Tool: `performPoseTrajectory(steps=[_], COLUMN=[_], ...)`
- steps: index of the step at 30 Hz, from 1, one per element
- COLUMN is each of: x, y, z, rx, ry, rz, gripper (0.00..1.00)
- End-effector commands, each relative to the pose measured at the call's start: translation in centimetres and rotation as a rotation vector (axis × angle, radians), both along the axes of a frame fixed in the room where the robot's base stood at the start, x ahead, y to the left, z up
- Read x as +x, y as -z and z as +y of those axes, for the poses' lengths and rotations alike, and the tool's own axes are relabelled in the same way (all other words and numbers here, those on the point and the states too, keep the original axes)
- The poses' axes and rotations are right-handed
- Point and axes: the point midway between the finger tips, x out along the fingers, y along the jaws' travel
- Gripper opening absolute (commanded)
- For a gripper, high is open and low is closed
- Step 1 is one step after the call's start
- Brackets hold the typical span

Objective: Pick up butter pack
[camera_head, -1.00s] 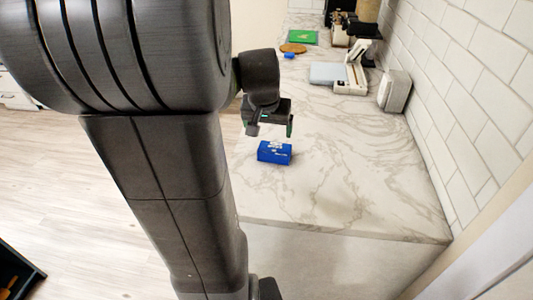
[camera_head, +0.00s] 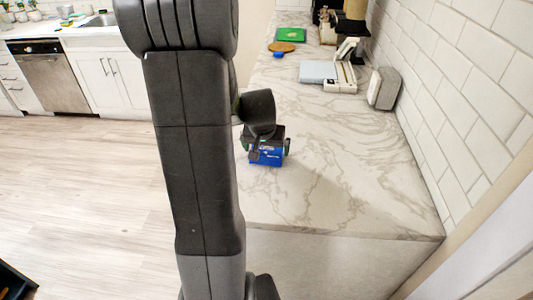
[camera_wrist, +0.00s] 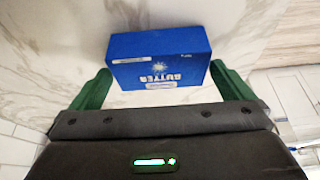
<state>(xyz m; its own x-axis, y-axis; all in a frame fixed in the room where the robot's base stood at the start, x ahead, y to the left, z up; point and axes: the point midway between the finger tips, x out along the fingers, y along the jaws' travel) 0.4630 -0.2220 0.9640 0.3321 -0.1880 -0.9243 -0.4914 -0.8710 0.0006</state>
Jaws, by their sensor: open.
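The butter pack (camera_head: 266,159) is a blue box with white lettering on the marble counter. In the wrist view the butter pack (camera_wrist: 160,58) lies between and just beyond the two green fingertips, its printed face toward the camera. My gripper (camera_head: 270,149) is low over the pack in the head view and hides its upper part. In the wrist view my gripper (camera_wrist: 162,90) is open, with one finger off each end of the pack. I cannot tell whether either finger touches it.
The marble counter (camera_head: 340,195) is bare around the pack and to its right. A white device (camera_head: 342,75), a grey box (camera_head: 383,88), a brown round board (camera_head: 282,47) and a green board (camera_head: 291,34) stand farther back. A tiled wall (camera_head: 450,100) bounds the right.

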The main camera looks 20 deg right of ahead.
Motion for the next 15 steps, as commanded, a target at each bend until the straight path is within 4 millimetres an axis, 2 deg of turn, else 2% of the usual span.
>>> performPoseTrajectory(steps=[6,13,14,15], x=[0.5,0.6,0.6,0.6], y=[1.5,1.6,1.6,1.6], z=[-0.3,-0.3,-0.3,-0.3], rx=[0.001,0.001,0.001,0.001], ry=[0.001,0.001,0.001,0.001], rz=[0.001,-0.001,-0.001,-0.001], gripper=[1.00,1.00,0.98,0.90])
